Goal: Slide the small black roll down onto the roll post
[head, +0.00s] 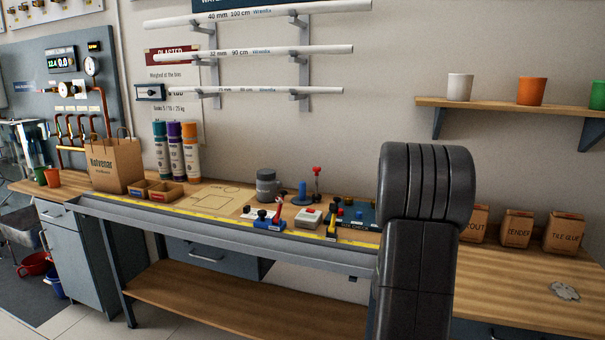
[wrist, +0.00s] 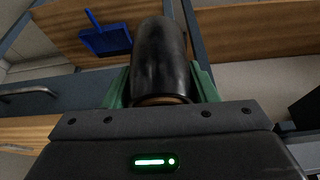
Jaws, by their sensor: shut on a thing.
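In the wrist view my gripper (wrist: 160,88) has its green fingers closed on either side of the small black roll (wrist: 160,55). The roll is a smooth, glossy black cylinder pointing away from the camera, with a tan ring at its near end. The head view shows neither my gripper nor the roll; my dark arm fills the right of centre. A short blue upright post (head: 302,190) stands on the bench there; I cannot tell for sure whether it is the roll post. No post shows in the wrist view.
Paper bags (head: 517,227) stand at the right. The bench's front right is mostly clear. A blue dustpan (wrist: 106,40) shows in the wrist view.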

